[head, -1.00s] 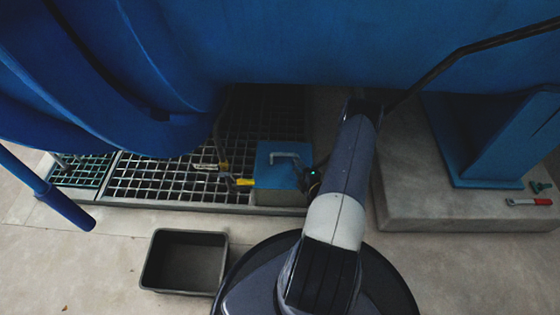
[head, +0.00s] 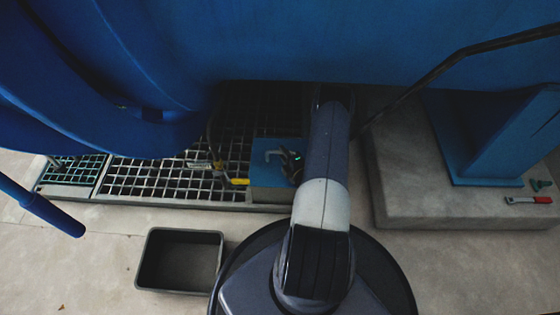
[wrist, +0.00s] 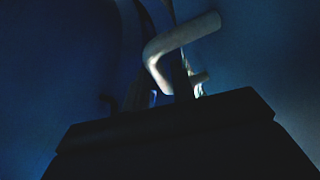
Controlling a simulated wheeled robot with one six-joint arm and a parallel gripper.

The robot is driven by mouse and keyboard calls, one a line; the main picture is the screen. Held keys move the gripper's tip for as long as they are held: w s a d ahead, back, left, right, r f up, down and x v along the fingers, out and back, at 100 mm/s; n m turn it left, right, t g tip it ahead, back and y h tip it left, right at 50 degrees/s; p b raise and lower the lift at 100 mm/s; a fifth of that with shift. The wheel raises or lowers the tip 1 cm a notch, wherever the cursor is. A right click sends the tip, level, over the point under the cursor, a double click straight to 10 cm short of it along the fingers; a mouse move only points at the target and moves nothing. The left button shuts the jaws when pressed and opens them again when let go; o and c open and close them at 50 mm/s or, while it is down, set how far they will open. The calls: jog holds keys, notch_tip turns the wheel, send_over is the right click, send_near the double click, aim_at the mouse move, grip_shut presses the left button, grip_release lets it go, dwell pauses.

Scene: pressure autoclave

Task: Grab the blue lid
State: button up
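The blue lid (head: 264,176) lies flat on a grey box at the right front of the floor grate, with a pale bent handle (head: 273,153) on top. My gripper (head: 292,159) is over the lid's right part, just right of the handle, and partly hides the lid. In the dark wrist view the pale handle (wrist: 180,45) is close ahead, at the top middle.
A large blue vessel (head: 330,50) overhangs the grate (head: 165,178). A yellow-handled valve (head: 238,181) sits left of the lid. A black bin (head: 180,260) stands on the floor in front.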

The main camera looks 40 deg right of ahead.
grip_shut()
dwell(0.9)
